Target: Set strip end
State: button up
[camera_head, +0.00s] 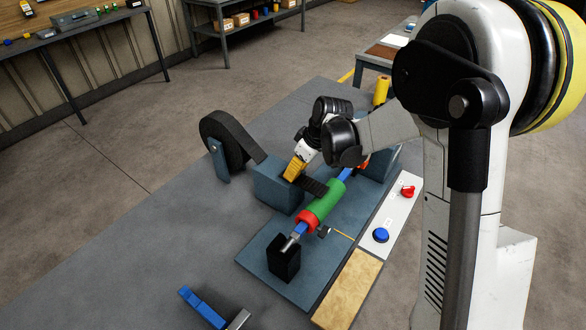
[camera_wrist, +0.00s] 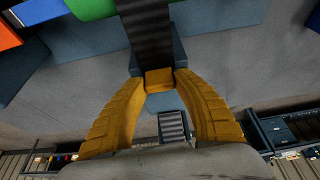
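The black strip (camera_head: 312,186) lies between my gripper and a green roller (camera_head: 325,204) with a red ring at its near end. In the wrist view the strip (camera_wrist: 148,35) runs from the top edge down to a yellow block (camera_wrist: 159,79) at its end. My gripper (camera_head: 294,168) is low over the blue-grey block (camera_head: 275,187) beside the roller. In the wrist view both yellow fingers of my gripper (camera_wrist: 159,76) close in on the sides of the yellow block. The black strip roll (camera_head: 226,145) stands on its holder to the left.
A black post (camera_head: 284,257) stands at the near end of the roller. A white panel (camera_head: 392,215) with a blue knob (camera_head: 380,235) and a red switch (camera_head: 407,191) lies to the right. A blue-handled tool (camera_head: 203,307) lies in front. The bench's left side is clear.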

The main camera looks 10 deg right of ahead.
aim_at(310, 184)
jog(key=o, duration=0.4)
jog(key=shift+s+d, duration=0.15)
jog(key=shift+r, duration=0.1)
jog(key=v, duration=1.1)
jog(key=shift+r, duration=0.35)
jog(key=shift+s+d, duration=0.1)
